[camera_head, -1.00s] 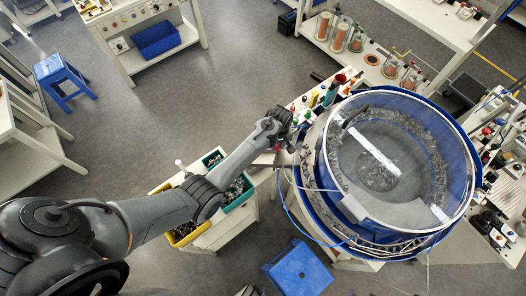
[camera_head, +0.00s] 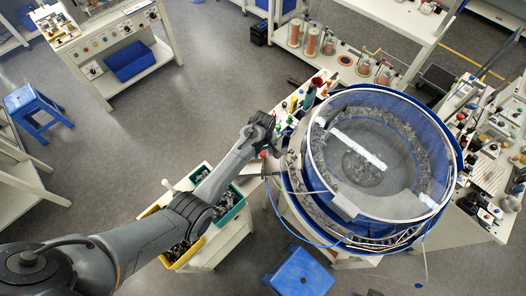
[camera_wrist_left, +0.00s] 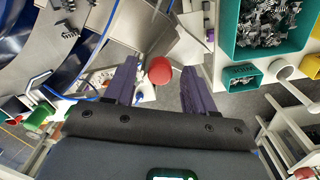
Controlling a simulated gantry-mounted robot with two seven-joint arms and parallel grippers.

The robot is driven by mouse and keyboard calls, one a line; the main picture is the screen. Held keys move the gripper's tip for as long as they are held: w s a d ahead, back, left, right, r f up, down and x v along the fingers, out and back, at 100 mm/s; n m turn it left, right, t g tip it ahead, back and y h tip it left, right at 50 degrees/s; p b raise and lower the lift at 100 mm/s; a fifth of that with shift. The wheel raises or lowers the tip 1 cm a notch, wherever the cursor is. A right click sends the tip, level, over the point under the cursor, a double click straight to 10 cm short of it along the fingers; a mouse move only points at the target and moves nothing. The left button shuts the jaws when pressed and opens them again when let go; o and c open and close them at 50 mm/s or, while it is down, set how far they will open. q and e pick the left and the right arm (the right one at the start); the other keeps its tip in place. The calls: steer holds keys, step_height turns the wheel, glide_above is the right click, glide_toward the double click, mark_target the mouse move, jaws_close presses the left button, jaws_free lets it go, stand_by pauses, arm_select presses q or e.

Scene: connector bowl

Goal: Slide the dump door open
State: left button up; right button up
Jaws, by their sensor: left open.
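The feeder bowl (camera_head: 345,207) is a large blue drum with a clear lid on the right in the head view. A red ball knob (camera_wrist_left: 160,71) shows in the left wrist view, below a bare metal chute plate (camera_wrist_left: 140,25). I take the knob to be the dump door's handle; the door panel itself is not clearly visible. My left gripper (camera_wrist_left: 160,68) is open, with its two purple fingers either side of the knob in the picture. I cannot tell if they touch it. In the head view the left gripper (camera_head: 265,130) is at the bowl's left side. My right gripper is out of view.
A green bin (camera_wrist_left: 240,52) of metal parts lies right of the fingers in the wrist view. A yellow bin (camera_head: 183,259) stands beside it in the head view. A blue hose (camera_head: 281,215) loops by the bowl. A blue stool (camera_head: 299,272) stands below.

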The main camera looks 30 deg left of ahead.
arm_select(q)
step_height(320, 180, up, 10)
steer(key=b, duration=0.1)
steer(key=shift+r, duration=0.25)
stand_by(0.4)
steer(key=s+f+g, duration=0.3)
steer(key=s+f, duration=1)
steer(key=s, duration=0.2)
steer(key=s+f+m, duration=0.2)
steer(key=s, duration=1.2)
steer(key=s+d+r+m+t, duration=0.2)
steer(key=s+r+m+t, duration=0.1)
steer(key=s+r+m, duration=0.3)
steer(key=w+d+r+m+t, duration=0.1)
steer(key=w+r+m+t, duration=0.2)
steer(key=r, duration=0.8)
steer(key=shift+w+d+m+t, duration=0.3)
steer(key=shift+w+m, duration=0.6)
steer(key=shift+w, duration=0.1)
